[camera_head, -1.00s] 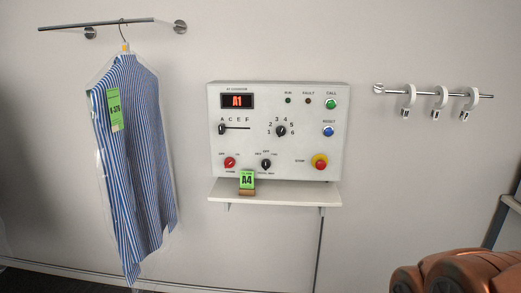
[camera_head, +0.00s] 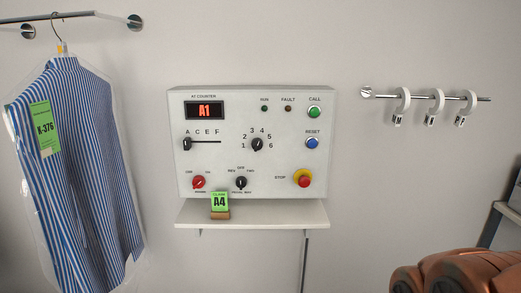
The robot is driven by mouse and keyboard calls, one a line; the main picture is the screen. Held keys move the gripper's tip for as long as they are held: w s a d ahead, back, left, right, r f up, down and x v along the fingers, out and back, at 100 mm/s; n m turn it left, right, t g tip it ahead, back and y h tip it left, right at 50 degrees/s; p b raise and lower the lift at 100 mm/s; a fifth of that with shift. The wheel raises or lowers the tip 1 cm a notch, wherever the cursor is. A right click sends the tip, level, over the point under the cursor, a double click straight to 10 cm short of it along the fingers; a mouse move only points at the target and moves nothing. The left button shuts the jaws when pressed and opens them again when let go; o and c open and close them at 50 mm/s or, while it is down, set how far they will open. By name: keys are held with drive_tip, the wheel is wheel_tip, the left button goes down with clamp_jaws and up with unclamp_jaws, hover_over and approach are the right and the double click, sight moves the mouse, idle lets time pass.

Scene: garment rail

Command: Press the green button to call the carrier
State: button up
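The green CALL button (camera_head: 314,112) is at the upper right of the white control panel (camera_head: 225,165) on the wall. The panel's display (camera_head: 204,111) reads A1 in red. A green ticket reading A4 (camera_head: 219,202) stands on the shelf. My gripper is not in view.
A striped shirt in clear plastic (camera_head: 85,165) hangs from a rail (camera_head: 75,17) at left. A short rail (camera_head: 425,96) with three white tagged hooks is at right. A shelf (camera_head: 255,213) juts out below the panel. Copper-coloured parts of my arm fill the lower right corner.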

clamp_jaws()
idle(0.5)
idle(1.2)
